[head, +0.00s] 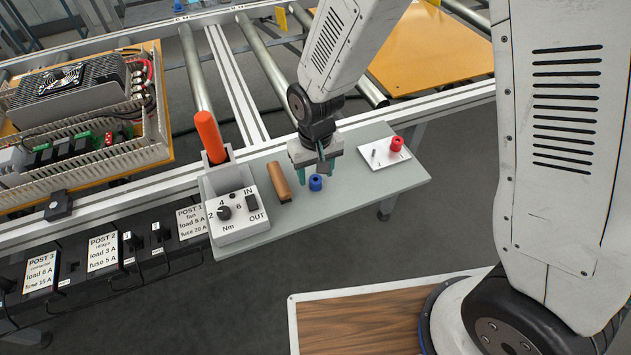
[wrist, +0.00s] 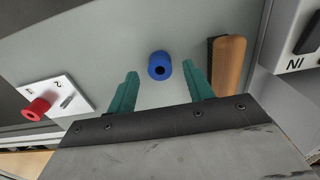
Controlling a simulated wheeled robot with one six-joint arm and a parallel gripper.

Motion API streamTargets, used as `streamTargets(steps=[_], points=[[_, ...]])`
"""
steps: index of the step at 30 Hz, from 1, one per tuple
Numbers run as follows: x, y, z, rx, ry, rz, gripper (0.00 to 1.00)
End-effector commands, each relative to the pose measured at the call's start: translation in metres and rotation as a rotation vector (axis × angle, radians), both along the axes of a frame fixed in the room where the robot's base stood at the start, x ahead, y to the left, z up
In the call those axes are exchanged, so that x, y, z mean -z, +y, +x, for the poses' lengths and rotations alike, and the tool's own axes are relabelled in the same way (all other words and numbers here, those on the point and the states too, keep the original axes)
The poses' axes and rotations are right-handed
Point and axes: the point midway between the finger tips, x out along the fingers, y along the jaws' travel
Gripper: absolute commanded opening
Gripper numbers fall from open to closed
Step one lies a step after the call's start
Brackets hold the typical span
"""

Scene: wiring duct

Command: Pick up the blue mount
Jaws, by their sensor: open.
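The blue mount (head: 315,183) is a small blue cylinder with a hole in its top. It stands upright on the grey shelf (head: 350,190). In the wrist view the blue mount (wrist: 159,66) appears ahead of and between the two green fingers. My gripper (head: 317,176) is open, pointing down just above and around the mount in the head view. In the wrist view my gripper (wrist: 158,82) shows a wide gap between its fingertips with nothing held. I cannot tell the exact height left between fingertips and mount.
Further left is a torque control box (head: 236,214) with an orange-handled tool (head: 210,137). The shelf front is clear.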

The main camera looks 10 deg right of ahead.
Motion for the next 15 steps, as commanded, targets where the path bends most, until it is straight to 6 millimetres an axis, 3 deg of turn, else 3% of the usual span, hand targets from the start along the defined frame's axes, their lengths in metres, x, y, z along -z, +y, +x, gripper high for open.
streamTargets(steps=[4,12,15], points=[[0.016,0.0,0.0,0.0,0.0,0.0,0.51],[0.018,0.0,0.001,0.0,-0.002,0.001,0.51],[0.018,0.0,0.001,0.0,-0.002,0.001,0.24]])
